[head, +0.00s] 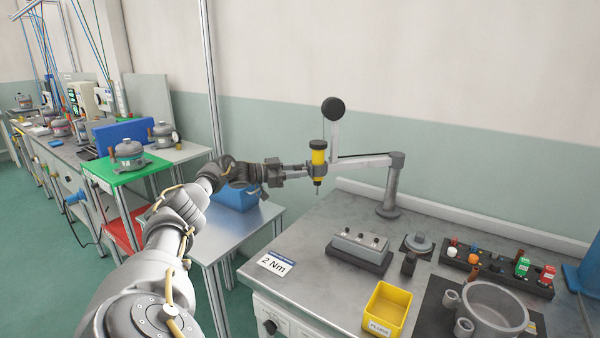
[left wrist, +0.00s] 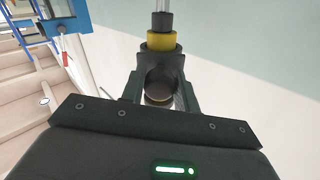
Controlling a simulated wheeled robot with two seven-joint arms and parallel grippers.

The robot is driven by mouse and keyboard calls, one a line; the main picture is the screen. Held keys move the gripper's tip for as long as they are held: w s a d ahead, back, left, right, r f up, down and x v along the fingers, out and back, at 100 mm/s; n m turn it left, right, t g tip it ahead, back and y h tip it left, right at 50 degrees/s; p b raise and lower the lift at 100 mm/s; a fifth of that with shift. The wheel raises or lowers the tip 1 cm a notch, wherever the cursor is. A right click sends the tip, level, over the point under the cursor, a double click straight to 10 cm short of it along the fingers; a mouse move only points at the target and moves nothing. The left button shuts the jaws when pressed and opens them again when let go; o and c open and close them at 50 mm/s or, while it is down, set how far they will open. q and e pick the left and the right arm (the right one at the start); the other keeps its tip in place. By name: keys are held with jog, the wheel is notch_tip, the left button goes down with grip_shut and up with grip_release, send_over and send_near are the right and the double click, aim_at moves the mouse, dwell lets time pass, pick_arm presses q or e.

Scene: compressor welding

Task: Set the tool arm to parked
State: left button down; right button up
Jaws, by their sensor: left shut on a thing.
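The tool arm (head: 362,161) is a jointed grey arm on a post (head: 391,190) at the back of the workbench. It reaches out to the left and carries an upright yellow and black driver (head: 318,152) at its free end, with a thin bit pointing down. My left gripper (head: 308,169) is shut on the driver from the left, at the lower part of its body. In the left wrist view the driver (left wrist: 161,41) stands between my left fingers (left wrist: 160,88). The fingers hide part of it. My right gripper is not in view.
On the workbench are a grey box with knobs (head: 358,250), a yellow bin (head: 385,309), a "2 Nm" card (head: 276,264), a metal pot (head: 494,306) and a row of coloured items (head: 498,268). A side table with a blue bin (head: 236,198) stands left. Air above the bench is mostly clear.

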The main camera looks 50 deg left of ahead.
pick_arm(q)
jog(key=c, duration=1.4)
grip_release()
jog(key=shift+a+r, duration=0.25)
jog(key=shift+r, duration=0.2)
jog(key=o, duration=0.3)
jog(key=shift+w+f, duration=0.3)
jog(key=shift+f, duration=0.05)
jog(key=shift+o, duration=0.2)
jog(key=shift+s, duration=0.15)
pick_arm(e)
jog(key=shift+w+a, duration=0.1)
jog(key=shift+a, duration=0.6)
pick_arm(q)
jog(key=shift+s+a+f, duration=0.1)
jog(key=shift+s, duration=0.15)
jog(key=b+v, duration=0.3)
jog(key=v, duration=0.7)
jog(key=shift+b, duration=0.35)
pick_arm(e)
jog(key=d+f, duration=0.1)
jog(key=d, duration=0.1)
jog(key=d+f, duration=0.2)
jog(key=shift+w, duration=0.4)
pick_arm(q)
jog(key=shift+a, duration=0.1)
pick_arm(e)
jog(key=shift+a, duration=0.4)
